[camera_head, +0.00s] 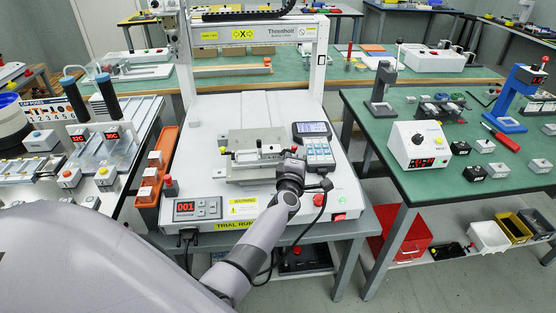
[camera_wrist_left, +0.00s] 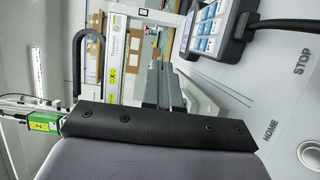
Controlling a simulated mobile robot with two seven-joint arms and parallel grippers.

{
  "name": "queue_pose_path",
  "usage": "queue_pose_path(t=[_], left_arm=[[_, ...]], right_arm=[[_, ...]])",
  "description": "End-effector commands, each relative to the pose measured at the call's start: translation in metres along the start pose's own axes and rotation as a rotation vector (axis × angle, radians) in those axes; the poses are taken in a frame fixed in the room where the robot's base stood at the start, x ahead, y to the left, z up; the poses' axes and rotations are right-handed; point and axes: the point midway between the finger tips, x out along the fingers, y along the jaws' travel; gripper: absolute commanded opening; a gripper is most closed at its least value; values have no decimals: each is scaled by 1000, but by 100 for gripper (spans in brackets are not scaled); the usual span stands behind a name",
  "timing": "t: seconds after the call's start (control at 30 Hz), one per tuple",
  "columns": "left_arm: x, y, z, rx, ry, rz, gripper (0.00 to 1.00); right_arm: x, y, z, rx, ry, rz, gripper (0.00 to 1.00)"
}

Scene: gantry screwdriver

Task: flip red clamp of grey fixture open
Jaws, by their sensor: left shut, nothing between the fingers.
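The grey fixture (camera_head: 254,170) sits on the white bed of the gantry machine in the head view, with a pale clamp bar across its top. A small red part (camera_head: 294,149), which looks like the clamp's tip, shows at the right end of the bar. My left gripper (camera_head: 290,164) is shut and empty, beside the fixture's right end, close to the red part. I cannot tell whether they touch. In the left wrist view, grey metal that looks like the fixture (camera_wrist_left: 166,88) shows behind a black bar. The clamp cannot be made out there. My right gripper is out of view.
A keypad pendant (camera_head: 318,148) stands just right of the gripper; it also shows in the left wrist view (camera_wrist_left: 212,28). The gantry frame (camera_head: 190,65) rises behind the fixture. An orange tray (camera_head: 149,196) lies left, and a green-topped table (camera_head: 460,185) stands right.

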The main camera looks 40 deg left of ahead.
Motion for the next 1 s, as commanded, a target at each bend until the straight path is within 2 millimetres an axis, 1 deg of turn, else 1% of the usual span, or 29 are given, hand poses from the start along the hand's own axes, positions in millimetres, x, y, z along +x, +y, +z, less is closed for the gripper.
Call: queue_pose_path(t=[0.3,0.63,1.0], left_arm=[[13,-1,7,0,0,0,0],[14,0,7,0,0,0,0],[14,0,7,0,0,0,0]], right_arm=[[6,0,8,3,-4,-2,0],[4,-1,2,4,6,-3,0],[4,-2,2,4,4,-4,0]])
